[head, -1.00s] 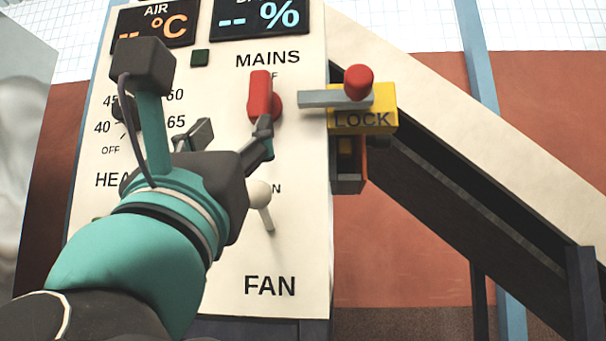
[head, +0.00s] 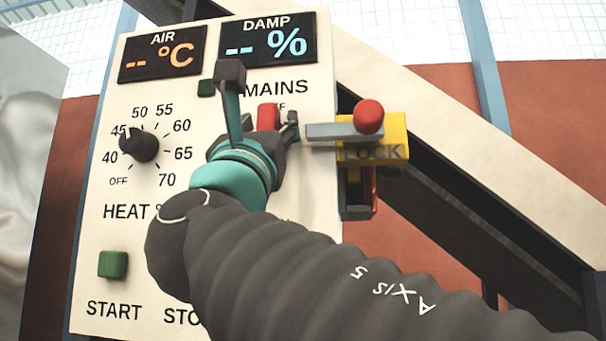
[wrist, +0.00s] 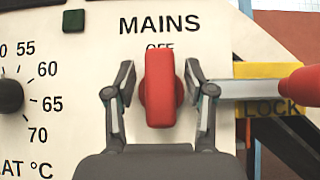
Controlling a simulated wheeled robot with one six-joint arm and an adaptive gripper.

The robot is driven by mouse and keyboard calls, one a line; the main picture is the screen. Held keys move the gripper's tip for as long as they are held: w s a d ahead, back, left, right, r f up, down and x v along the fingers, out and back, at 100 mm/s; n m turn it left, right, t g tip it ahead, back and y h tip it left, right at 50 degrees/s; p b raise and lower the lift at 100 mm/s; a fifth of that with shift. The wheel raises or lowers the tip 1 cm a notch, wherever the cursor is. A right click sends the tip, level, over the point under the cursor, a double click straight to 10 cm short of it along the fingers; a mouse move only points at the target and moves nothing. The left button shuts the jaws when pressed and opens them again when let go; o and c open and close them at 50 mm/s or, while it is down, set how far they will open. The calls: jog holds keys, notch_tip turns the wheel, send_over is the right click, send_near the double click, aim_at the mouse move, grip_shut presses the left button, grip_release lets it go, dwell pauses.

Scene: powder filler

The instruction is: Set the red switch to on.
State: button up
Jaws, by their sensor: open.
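The red switch (wrist: 160,88) sits under the MAINS label on the cream panel. Its handle stands upright and points at the OFF mark in the wrist view. In the head view only its upper part (head: 268,117) shows; my arm hides the rest. My gripper (wrist: 160,92) is open, with one finger on each side of the red handle. Small gaps show between the fingers and the handle.
A grey lever with a red knob (head: 368,117) on a yellow LOCK block (head: 394,128) is close to the right finger. Left are the black heat knob (head: 138,145) and green start button (head: 113,264). A dark sloping frame runs behind the panel at right.

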jog(key=shift+w+r, duration=0.15)
grip_shut()
